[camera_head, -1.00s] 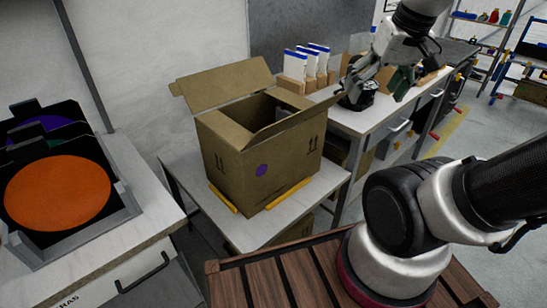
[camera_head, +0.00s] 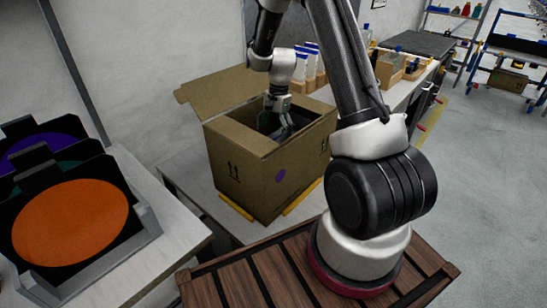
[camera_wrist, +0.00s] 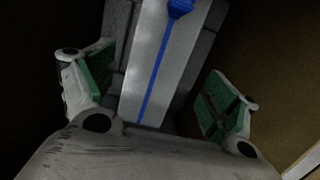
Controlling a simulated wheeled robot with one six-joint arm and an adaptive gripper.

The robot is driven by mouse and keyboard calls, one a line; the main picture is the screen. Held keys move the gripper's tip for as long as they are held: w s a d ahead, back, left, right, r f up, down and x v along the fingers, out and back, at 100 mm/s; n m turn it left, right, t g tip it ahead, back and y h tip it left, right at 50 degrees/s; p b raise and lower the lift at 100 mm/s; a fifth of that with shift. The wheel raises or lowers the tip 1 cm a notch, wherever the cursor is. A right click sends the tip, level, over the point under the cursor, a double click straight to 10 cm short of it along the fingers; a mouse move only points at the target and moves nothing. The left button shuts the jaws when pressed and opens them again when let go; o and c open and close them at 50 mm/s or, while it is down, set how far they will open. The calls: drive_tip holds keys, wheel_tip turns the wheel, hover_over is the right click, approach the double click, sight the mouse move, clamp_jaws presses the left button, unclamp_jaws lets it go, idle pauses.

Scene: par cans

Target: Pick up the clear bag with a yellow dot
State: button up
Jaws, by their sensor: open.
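My gripper (camera_head: 280,122) reaches down through the open top of the cardboard box (camera_head: 238,180). In the wrist view my gripper (camera_wrist: 160,92) is open, with green finger pads spread to either side. Between and beyond the pads lies a pale flat item with a blue stripe (camera_wrist: 154,75), flanked by dark grey blocky material (camera_wrist: 116,45). I cannot tell whether the pads touch it. No yellow dot shows in any view, and I cannot make out a clear bag. The box's inside is mostly hidden in the head view.
The box has a raised back flap (camera_head: 225,90) and a purple dot; it stands on a white table (camera_head: 195,190) with yellow corner strips. Left are tilted black trays with an orange disc (camera_head: 70,222). Behind are white-and-blue items (camera_head: 312,65) in wooden holders. Floor at right is clear.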

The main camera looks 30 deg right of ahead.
sight(274, 139)
wheel_tip(274, 139, down, 4)
drive_tip(key=shift+r, duration=0.25)
drive_tip(key=f, duration=0.5)
drive_tip(key=shift+s+a+f, duration=0.35)
drive_tip(key=shift+s+a, duration=0.05)
drive_tip(key=c, duration=0.8)
